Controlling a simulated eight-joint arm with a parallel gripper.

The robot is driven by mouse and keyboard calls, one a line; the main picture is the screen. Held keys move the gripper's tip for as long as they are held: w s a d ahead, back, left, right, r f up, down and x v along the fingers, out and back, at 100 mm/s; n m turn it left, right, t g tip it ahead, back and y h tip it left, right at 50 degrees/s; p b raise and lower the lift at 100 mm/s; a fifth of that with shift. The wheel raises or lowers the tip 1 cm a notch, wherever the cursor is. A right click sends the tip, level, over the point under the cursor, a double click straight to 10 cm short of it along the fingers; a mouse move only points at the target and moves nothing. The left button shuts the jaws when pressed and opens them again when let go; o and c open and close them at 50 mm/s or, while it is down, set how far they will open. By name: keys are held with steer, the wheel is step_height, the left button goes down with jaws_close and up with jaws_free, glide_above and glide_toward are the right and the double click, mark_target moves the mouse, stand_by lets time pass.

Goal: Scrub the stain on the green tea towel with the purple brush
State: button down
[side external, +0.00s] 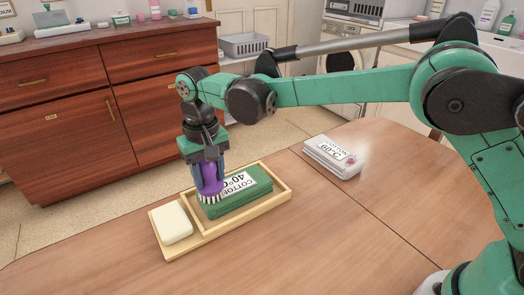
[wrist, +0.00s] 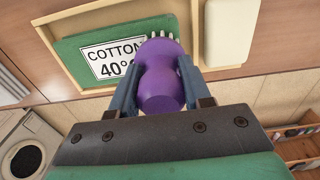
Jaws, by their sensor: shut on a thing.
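The green tea towel (side external: 240,197) lies folded in a shallow wooden tray (side external: 287,190), with a white label reading "COTTON 40°" on top. It also shows in the wrist view (wrist: 70,48). My gripper (side external: 206,178) is shut on the purple brush (side external: 211,180), held upright with its white bristles down at the towel's left end. The brush fills the middle of the wrist view (wrist: 160,80) between my fingers. The bristles look to be at the towel's surface; I cannot tell whether they press on it. No stain shows on the visible part of the green towel; the brush hides some of it.
A white soap bar (side external: 173,222) sits on the tray's left extension. A folded white towel (side external: 333,157) with a label and a reddish stain lies behind right on the wooden table (side external: 330,240). The front table area is clear.

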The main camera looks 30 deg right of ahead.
steer(key=shift+d, duration=1.5)
steer(key=a, duration=0.5)
steer(key=shift+d, duration=2.45)
steer(key=shift+a, duration=2.2)
steer(key=shift+a+r, duration=0.15)
steer(key=shift+a, duration=0.05)
step_height(320, 180, up, 8)
steer(key=shift+d, duration=0.1)
